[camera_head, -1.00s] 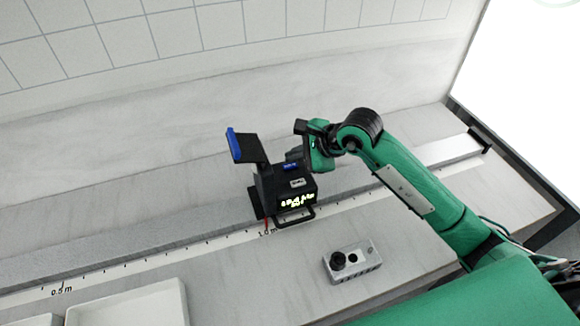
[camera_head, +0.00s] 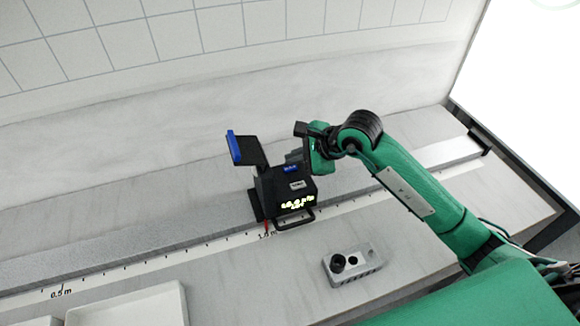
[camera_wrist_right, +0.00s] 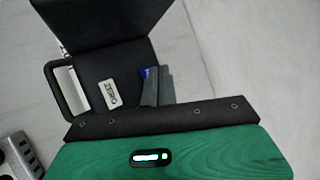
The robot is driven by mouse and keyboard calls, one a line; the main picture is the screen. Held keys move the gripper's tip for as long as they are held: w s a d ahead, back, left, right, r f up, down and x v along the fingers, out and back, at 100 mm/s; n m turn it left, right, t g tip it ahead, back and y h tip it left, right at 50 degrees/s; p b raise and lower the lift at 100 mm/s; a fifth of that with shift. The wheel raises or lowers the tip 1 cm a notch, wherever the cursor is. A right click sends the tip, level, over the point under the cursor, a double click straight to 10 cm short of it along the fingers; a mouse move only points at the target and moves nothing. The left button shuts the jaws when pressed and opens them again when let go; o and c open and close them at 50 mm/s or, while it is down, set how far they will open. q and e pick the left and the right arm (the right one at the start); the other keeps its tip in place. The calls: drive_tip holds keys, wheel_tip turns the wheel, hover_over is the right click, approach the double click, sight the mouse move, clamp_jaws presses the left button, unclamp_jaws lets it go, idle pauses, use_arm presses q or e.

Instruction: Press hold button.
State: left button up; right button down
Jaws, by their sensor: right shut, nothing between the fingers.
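A black device (camera_head: 285,190) sits on a long rail. In the right wrist view the pale button (camera_wrist_right: 110,94) reads "ZERO". The blue button (camera_wrist_right: 145,74) is partly hidden there behind my fingers, so its label is unreadable. My right gripper (camera_head: 294,158) is shut and empty, its tips at the device's top beside the blue button. In the wrist view, its fingers (camera_wrist_right: 158,87) overlap that button; I cannot tell whether they touch it.
A black arm with a blue-edged plate (camera_head: 240,147) rises from the device. A small grey box (camera_head: 352,264) with a black knob lies in front of it. A white tray (camera_head: 130,306) stands at the lower left. The rail (camera_head: 130,240) carries a distance scale.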

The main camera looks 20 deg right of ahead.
idle(0.8)
drive_tip(key=shift+f+b, duration=0.4)
drive_tip(key=shift+b, duration=0.15)
drive_tip(key=shift+s+d, duration=0.25)
drive_tip(key=shift+f, duration=0.1)
